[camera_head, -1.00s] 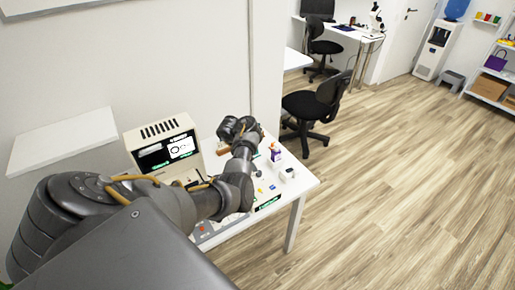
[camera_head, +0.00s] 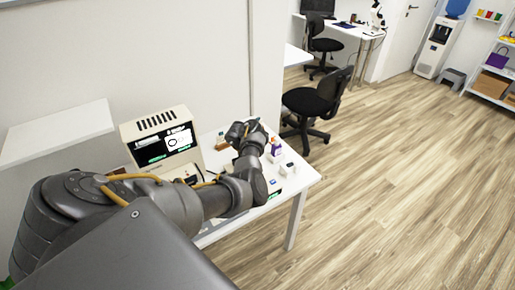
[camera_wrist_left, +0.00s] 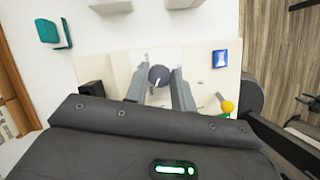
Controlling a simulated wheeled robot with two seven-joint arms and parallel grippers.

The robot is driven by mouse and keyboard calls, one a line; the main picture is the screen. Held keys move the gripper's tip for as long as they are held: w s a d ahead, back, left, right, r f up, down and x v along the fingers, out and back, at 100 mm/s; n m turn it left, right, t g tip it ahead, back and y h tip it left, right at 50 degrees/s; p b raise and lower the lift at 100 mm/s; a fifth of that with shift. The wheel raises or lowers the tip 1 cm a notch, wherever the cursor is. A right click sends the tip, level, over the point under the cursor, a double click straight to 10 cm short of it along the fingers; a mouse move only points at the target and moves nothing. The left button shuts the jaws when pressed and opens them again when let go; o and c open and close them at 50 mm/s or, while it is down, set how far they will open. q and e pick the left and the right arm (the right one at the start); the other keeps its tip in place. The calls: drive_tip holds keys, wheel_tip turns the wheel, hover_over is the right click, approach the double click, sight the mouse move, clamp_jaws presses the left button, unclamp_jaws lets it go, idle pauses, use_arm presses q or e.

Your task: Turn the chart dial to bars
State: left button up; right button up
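In the left wrist view, a dark round knob (camera_wrist_left: 158,75), which looks like the chart dial, sits on a cream panel (camera_wrist_left: 118,65). My left gripper (camera_wrist_left: 161,78) has one grey finger on each side of the knob. The fingers look spread, with a gap showing; I cannot make out contact. A small light mark shows on the knob, but its setting is unreadable. In the head view, a cream monitor (camera_head: 128,133) has a dark screen with a white chart area and green text. There my left arm hides the dial and my fingertips. My right gripper is not in view.
A blue icon tile (camera_wrist_left: 220,58) and a yellow ball-topped lever (camera_wrist_left: 228,107) are right of the knob. A teal object (camera_wrist_left: 47,30) lies farther left. A purple-and-white bottle (camera_head: 276,146) stands on the white table (camera_head: 303,177). The floor to the right is open beyond a black chair (camera_head: 312,103).

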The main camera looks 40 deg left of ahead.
use_arm(q)
drive_tip(key=c, duration=0.4)
